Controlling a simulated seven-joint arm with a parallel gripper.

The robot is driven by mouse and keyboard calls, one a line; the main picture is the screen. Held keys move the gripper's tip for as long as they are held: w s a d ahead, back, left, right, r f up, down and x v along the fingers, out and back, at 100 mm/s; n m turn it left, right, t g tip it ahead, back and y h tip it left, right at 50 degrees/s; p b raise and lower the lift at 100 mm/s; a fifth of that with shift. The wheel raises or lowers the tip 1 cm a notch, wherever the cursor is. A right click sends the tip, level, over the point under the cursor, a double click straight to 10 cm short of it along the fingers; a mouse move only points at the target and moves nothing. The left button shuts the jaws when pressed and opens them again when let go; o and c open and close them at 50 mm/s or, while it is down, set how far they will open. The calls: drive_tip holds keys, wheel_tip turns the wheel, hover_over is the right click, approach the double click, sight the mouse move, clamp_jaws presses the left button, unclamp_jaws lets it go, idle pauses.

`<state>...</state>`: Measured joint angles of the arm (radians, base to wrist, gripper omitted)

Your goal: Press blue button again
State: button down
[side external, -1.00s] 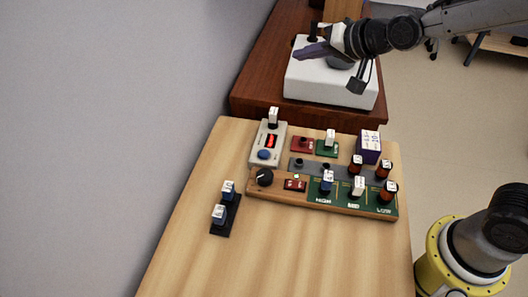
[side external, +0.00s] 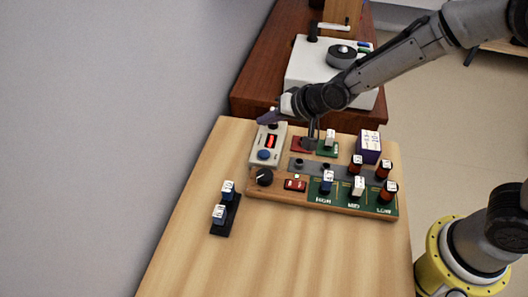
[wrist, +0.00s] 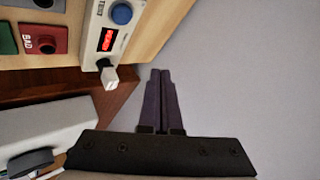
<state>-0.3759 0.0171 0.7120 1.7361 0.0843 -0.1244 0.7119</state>
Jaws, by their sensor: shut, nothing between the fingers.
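The blue button (side external: 264,155) is a round dome at the front end of a pale box (side external: 256,148) with a red lit display (side external: 270,141). In the wrist view the blue button (wrist: 122,13) is near the top edge, beyond the display (wrist: 107,39) and a white-capped plug or switch (wrist: 109,77). My gripper (side external: 263,118) is shut and empty, its purple fingers at the far end of the box in the side view. In the wrist view the closed fingertips (wrist: 161,73) are right of the white cap, apart from the button.
A wooden board (side external: 288,194) with a black knob, labelled sockets and capped plugs lies beside the box. Red (side external: 303,143) and green (side external: 327,148) blocks are nearby. A white device (side external: 305,65) stands on the darker table behind. The light table's front is mostly clear.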

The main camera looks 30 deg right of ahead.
sight(267, 156)
drive_tip(key=shift+f, duration=4.4)
drive_tip(key=shift+f, duration=0.2)
drive_tip(key=shift+f, duration=0.2)
drive_tip(key=shift+f, duration=0.55)
drive_tip(key=shift+r, duration=0.95)
drive_tip(key=shift+r, duration=2.5)
